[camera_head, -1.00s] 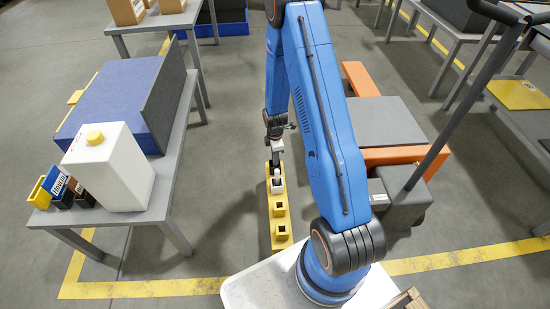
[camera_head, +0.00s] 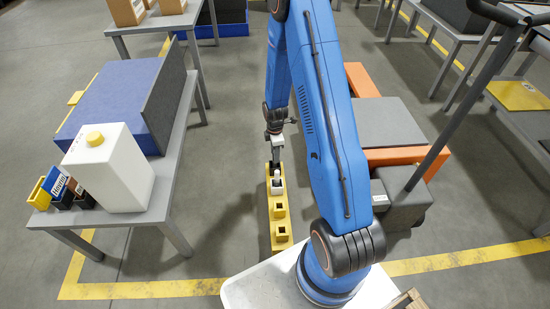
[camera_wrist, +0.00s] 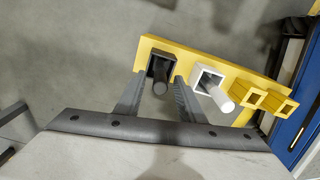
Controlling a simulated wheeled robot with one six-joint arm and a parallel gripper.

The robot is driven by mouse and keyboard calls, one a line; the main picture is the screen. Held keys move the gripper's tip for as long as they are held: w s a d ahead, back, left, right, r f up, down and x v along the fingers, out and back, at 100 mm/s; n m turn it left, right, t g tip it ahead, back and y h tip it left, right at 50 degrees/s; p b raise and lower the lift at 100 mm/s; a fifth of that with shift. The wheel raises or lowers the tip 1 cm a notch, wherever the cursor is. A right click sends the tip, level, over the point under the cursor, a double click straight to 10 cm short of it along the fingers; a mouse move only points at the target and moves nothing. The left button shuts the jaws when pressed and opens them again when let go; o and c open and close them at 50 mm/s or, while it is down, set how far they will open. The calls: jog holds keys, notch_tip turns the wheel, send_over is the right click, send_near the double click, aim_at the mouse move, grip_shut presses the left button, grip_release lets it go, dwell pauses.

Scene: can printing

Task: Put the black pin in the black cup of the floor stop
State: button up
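The yellow floor stop (camera_head: 281,228) lies on the floor; in the wrist view its bar (camera_wrist: 215,60) carries a row of square cups. The black cup (camera_wrist: 161,62) is at the left end of the row there. The dark pin (camera_wrist: 160,88) stands in the black cup, its round end toward the camera. My gripper (camera_wrist: 160,84) is open, with one finger on each side of the pin and gaps between. In the head view my gripper (camera_head: 276,158) is over the far end of the floor stop, hiding the black cup and pin.
A white cup (camera_wrist: 204,75) with a white pin (camera_wrist: 224,101) stands beside the black one, then yellow cups (camera_wrist: 247,95). A table with a white canister (camera_head: 110,165) is to the left. An orange and grey unit (camera_head: 385,125) is to the right.

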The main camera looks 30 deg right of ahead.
notch_tip(320, 180, up, 8)
jog(key=shift+r, duration=0.15)
jog(key=s+a+r+m+t, duration=0.15)
jog(key=s+r, duration=0.25)
jog(key=r, duration=0.5)
jog(key=s+a+r+m, duration=0.2)
jog(key=s+r+m, duration=0.1)
jog(key=r, duration=0.6)
jog(key=s+a+r+m+t, duration=0.1)
jog(key=s+a+r+m, duration=0.2)
jog(key=r, duration=0.5)
jog(key=s+a+r+m+t, duration=0.1)
jog(key=s+r+m, duration=0.3)
jog(key=s, duration=0.7)
jog(key=s+a+r+m+t, duration=0.1)
jog(key=s+a+r+m, duration=0.1)
jog(key=s+r, duration=0.5)
jog(key=shift+s+r+m, duration=0.35)
jog(key=shift+s+m, duration=0.5)
jog(key=shift+s, duration=1.85)
jog(key=shift+a, duration=0.1)
